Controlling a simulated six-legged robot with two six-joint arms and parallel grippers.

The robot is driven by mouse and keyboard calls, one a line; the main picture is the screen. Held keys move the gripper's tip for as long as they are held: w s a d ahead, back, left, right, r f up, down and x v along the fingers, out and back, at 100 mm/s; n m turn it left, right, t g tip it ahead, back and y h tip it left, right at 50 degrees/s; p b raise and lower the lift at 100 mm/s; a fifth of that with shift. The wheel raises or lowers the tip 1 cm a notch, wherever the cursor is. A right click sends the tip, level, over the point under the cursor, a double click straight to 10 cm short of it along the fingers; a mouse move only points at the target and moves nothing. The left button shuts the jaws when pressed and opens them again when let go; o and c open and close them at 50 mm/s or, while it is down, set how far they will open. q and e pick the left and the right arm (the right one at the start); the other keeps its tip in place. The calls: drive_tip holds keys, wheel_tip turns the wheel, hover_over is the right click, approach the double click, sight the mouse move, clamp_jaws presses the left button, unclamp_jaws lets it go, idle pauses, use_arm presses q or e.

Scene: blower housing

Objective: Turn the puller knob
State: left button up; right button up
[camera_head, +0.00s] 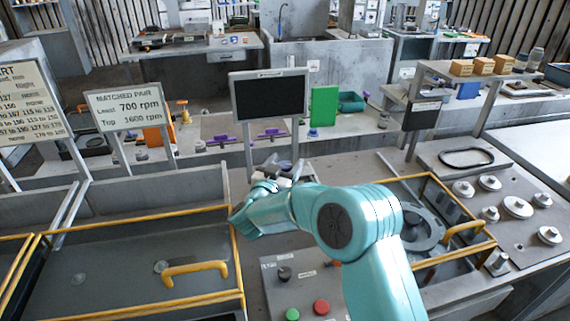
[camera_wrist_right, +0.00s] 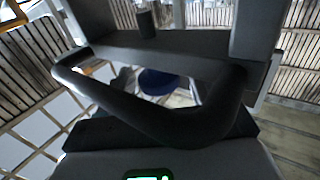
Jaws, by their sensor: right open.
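My right arm reaches in from the lower right in the head view, with its gripper (camera_head: 288,172) near the middle, below the dark screen. The right gripper is open, and I see nothing held in it. In the right wrist view, dark gripper parts fill much of the picture, and a dark blue round thing (camera_wrist_right: 158,82) shows through the gap. I cannot tell whether it is the puller knob or how far off it is. A small black knob (camera_head: 284,273) sits on the grey control panel, left of my forearm. My left gripper is not in view.
A green button (camera_head: 292,314) and a red button (camera_head: 321,307) sit below the black knob. A yellow-railed bay (camera_head: 130,262) lies left. A round grey housing (camera_head: 421,229) is partly hidden behind my arm. The dark screen (camera_head: 270,98) stands beyond the gripper.

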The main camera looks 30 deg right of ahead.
sight(285, 164)
drive_tip(key=shift+r, duration=0.1)
wheel_tip(285, 164, up, 20)
idle(0.8)
